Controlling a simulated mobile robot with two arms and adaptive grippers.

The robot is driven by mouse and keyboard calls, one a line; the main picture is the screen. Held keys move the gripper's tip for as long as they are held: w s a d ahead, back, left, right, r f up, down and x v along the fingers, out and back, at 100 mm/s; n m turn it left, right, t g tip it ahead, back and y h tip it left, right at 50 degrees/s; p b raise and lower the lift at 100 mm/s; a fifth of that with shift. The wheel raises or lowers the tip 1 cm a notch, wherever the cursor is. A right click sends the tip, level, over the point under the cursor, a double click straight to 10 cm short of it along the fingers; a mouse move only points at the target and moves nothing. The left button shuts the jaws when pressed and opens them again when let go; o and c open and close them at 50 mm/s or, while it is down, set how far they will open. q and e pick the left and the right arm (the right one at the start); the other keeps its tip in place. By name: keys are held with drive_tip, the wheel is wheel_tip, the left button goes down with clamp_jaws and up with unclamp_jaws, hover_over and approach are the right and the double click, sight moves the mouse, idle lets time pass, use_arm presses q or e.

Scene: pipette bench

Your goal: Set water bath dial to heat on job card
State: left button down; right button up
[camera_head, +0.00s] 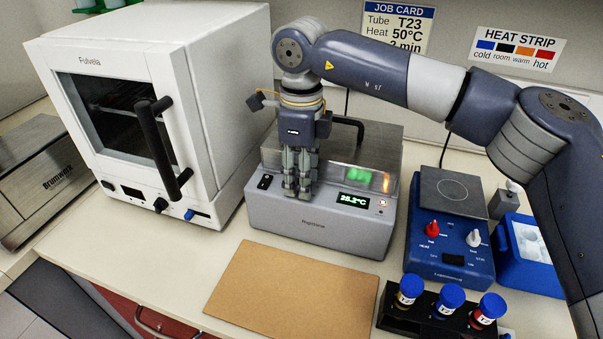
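The water bath (318,232) is a grey box with a clear front window and a dark handle at its back. Its green display (354,201) seems to read 25.2°C. My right gripper (298,193) points down at the bath's sloped front panel, left of the display. Its fingers are close together and cover that part of the panel. No dial shows; whether the fingers hold one is hidden. The job card (397,24) on the back wall reads Tube T23, Heat 50°C; the arm partly covers its lowest line. My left gripper is out of view.
A white oven (205,95) stands close on the left. A blue hotplate (447,250) is on the right, behind a black rack (400,320) of blue-capped tubes. A brown mat (290,290) lies clear in front. A heat strip chart (515,48) hangs behind.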

drive_tip(key=shift+w+d+r, duration=0.1)
drive_tip(key=shift+w+r, duration=0.1)
drive_tip(key=shift+r, duration=0.3)
wheel_tip(320, 180, up, 7)
drive_tip(key=shift+s+r, duration=0.1)
drive_tip(key=shift+o, duration=0.3)
drive_tip(key=n+b, duration=0.1)
drive_tip(key=n, duration=0.2)
drive_tip(key=shift+r+n, duration=0.1)
drive_tip(key=shift+n, duration=0.2)
drive_tip(key=f+n+b, duration=0.1)
drive_tip(key=f+n, duration=0.2)
drive_tip(key=n, duration=0.1)
drive_tip(key=f+n+b, duration=0.1)
drive_tip(key=f+n, duration=0.2)
drive_tip(key=n, duration=0.2)
drive_tip(key=f+n+b, duration=0.1)
drive_tip(key=f+n, duration=0.1)
drive_tip(key=n, duration=0.3)
drive_tip(key=shift+d+f, duration=0.25)
drive_tip(key=shift+f, duration=0.15)
